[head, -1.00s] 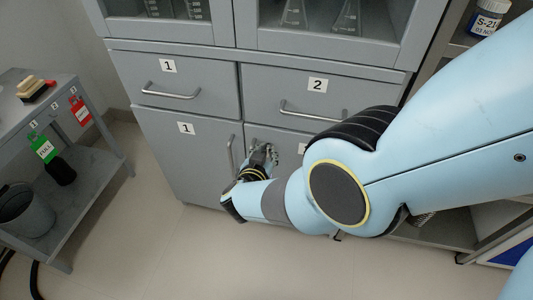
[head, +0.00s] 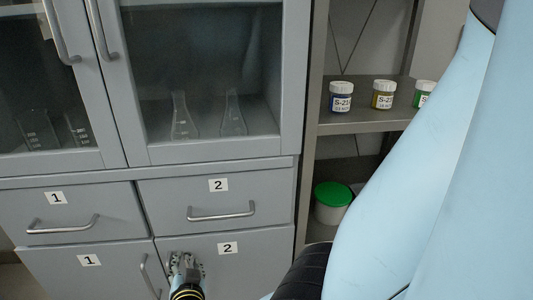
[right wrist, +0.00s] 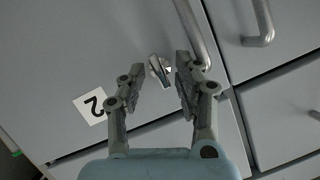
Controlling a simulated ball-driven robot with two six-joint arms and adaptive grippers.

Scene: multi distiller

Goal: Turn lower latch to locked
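The lower latch (right wrist: 160,70) is a small metal knob on the lower cabinet door marked 2 (head: 228,272), beside that door's bar handle (right wrist: 193,32). My right gripper (head: 186,262) is in front of this door and hides the latch in the head view. In the right wrist view my right gripper (right wrist: 161,78) is open, with its fingers apart and the latch showing between the tips. I cannot tell whether either finger touches it. My left gripper is not in view.
The bar handle of door 1 (head: 148,277) stands just left of my right gripper. Drawer 2 (head: 215,208) with its handle is above. Glass-fronted cupboards are higher up. An open shelf (head: 370,122) with labelled jars and a green-lidded tub (head: 332,202) is on the right.

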